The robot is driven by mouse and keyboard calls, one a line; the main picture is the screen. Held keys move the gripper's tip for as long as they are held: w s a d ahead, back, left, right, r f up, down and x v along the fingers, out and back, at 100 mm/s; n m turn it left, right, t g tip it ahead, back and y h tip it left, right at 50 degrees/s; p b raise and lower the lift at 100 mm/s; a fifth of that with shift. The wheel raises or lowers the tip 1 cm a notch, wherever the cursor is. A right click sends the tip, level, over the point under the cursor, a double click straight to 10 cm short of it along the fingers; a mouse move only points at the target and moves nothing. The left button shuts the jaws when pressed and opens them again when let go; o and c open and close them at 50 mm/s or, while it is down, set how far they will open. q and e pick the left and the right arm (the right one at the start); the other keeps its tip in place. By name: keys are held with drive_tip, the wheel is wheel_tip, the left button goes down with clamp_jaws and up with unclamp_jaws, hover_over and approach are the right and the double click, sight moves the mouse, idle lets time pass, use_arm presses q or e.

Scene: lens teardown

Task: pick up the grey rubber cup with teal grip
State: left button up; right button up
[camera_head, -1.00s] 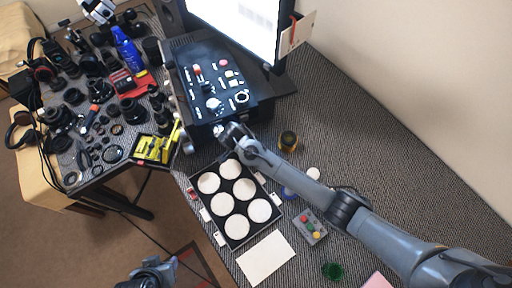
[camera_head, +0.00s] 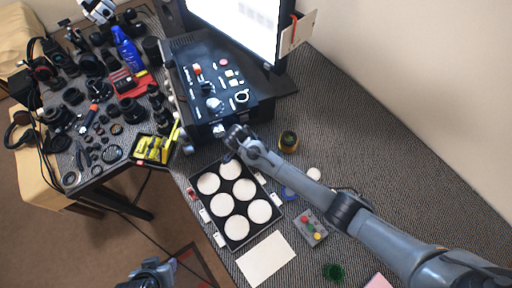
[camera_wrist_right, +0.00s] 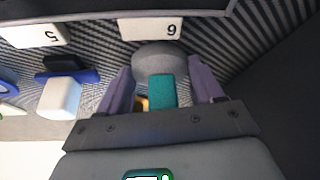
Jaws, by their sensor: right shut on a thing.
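The grey rubber cup (camera_wrist_right: 160,62) with its teal grip (camera_wrist_right: 161,92) is between the two purple-grey fingers of my right gripper (camera_wrist_right: 162,88) in the right wrist view. The gripper is shut on it. In the head view my right gripper (camera_head: 231,148) is at the far edge of the black tray, in front of the black control box; the cup is too small and covered to make out there. My left gripper (camera_head: 152,272) is low at the bottom edge, away from the table, and its jaws are unclear.
The black tray (camera_head: 221,232) holds several white round pads and has numbered tabs (camera_wrist_right: 150,29). The black control box (camera_head: 215,85) stands behind. An amber jar (camera_head: 288,141), a grey button box (camera_head: 310,227) and a white sheet (camera_head: 265,258) lie around. The mat at right is mostly clear.

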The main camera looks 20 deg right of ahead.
drive_tip(key=shift+r, duration=0.8)
drive_tip(key=r, duration=0.1)
drive_tip(key=r+p, duration=0.1)
drive_tip(key=s+d+r, duration=0.1)
drive_tip(key=shift+d+r+p, duration=0.1)
drive_tip(key=shift+r+p, duration=0.25)
drive_tip(key=s+d+r+p, duration=0.2)
drive_tip(key=s+d+r, duration=0.3)
drive_tip(key=s+d, duration=0.1)
drive_tip(key=shift+s+d+r, duration=0.35)
drive_tip(key=shift+d, duration=0.45)
